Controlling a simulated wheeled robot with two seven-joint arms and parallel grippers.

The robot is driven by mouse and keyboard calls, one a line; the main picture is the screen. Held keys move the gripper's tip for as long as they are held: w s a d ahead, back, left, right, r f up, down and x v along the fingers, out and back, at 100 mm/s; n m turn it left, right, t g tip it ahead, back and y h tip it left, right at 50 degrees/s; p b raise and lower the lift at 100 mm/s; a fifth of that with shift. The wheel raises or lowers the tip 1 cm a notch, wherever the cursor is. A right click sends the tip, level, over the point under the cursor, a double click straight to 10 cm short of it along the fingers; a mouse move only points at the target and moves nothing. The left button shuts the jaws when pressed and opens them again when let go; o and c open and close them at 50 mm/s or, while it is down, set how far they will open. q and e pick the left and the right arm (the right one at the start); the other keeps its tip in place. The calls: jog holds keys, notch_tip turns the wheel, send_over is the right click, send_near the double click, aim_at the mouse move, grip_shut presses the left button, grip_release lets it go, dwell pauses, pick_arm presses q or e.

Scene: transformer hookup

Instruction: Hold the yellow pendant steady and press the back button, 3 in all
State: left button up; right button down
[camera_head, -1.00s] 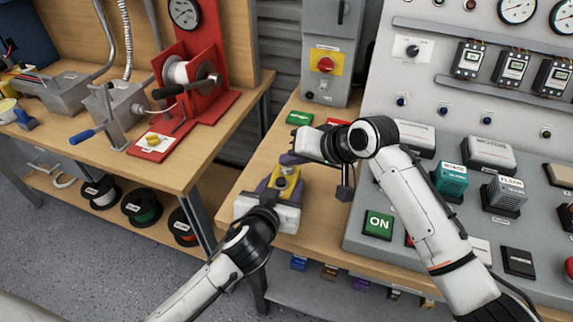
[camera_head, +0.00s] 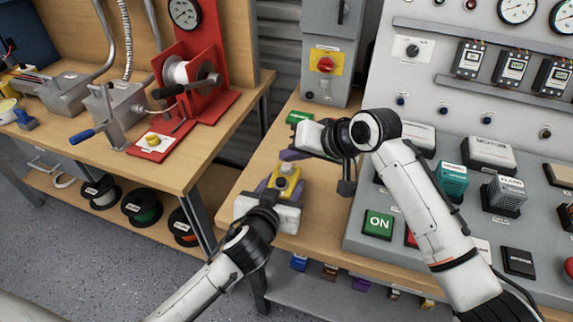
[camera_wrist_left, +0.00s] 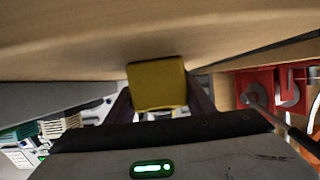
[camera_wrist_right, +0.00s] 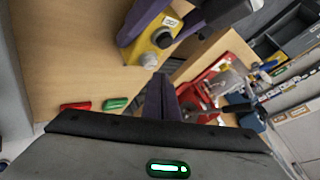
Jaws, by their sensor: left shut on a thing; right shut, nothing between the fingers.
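The yellow pendant (camera_head: 285,184) stands at the front left of the middle bench, gripped between the purple fingers of my left gripper (camera_head: 283,186). Its yellow body also shows between the fingers in the left wrist view (camera_wrist_left: 158,84). In the right wrist view the pendant (camera_wrist_right: 143,50) shows a dark round button and a pale one on its face. My right gripper (camera_head: 288,155) is shut and empty, just above and behind the pendant. Its closed fingers (camera_wrist_right: 160,90) point past the pendant and look apart from it. I cannot tell which button is the back one.
A green block (camera_head: 299,117) and a red block (camera_wrist_right: 76,106) lie behind my right gripper. A grey console with a green ON button (camera_head: 378,225) stands at right. A grey box with a red knob (camera_head: 325,64) stands behind. A bench with a red winder (camera_head: 190,75) is at left.

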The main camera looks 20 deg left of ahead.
jog(key=shift+r, duration=2.55)
dwell(0.7)
notch_tip(320, 180, up, 4)
jog(key=shift+f, duration=0.1)
dwell(0.4)
jog(key=shift+f, duration=4.4)
jog(key=shift+f, duration=0.2)
jog(key=shift+f, duration=0.2)
